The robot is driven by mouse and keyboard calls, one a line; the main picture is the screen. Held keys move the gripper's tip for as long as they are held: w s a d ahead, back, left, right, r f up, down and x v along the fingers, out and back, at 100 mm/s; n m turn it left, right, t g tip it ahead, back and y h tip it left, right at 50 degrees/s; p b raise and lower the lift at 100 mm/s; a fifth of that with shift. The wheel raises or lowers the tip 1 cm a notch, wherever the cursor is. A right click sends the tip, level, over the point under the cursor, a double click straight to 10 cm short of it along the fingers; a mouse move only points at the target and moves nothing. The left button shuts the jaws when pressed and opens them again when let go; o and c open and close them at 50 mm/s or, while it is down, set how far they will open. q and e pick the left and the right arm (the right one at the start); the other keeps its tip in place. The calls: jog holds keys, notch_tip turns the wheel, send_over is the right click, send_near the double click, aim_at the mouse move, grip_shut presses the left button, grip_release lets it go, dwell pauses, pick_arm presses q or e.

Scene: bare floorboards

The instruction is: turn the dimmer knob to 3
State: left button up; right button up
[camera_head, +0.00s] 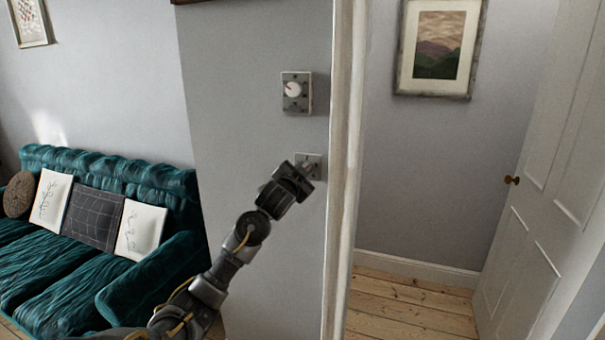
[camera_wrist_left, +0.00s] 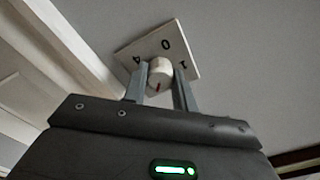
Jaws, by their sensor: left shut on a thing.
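A pale wall plate (camera_head: 316,160) is on the grey wall beside the door frame, partly hidden by my left gripper (camera_head: 300,172). In the left wrist view the plate (camera_wrist_left: 150,48) shows 0, 1 and 4; its lower part is hidden. The white dimmer knob (camera_wrist_left: 160,70) stands out from it, with a red mark on its lower side, away from the 0. The numeral the mark faces is hidden. My left gripper (camera_wrist_left: 163,80) is shut on the knob, one finger on each side. My right gripper is not in view.
Another plate with a round white dial (camera_head: 293,89) and red pointer is on the wall above. The white door frame (camera_head: 343,170) stands close to the right of my gripper. A teal sofa (camera_head: 70,270) is at left; an open white door (camera_head: 545,180) is at right.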

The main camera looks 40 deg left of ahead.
pick_arm(q)
jog(key=m+b, duration=0.1)
jog(key=m, duration=0.4)
jog(key=shift+f, duration=0.15)
jog(key=shift+m, duration=0.3)
dwell(0.3)
jog(key=o, duration=1)
jog(key=shift+c, duration=0.2)
jog(key=shift+b, duration=0.3)
jog(key=v, duration=1.1)
jog(key=shift+b, duration=0.45)
jog(key=shift+w, duration=0.1)
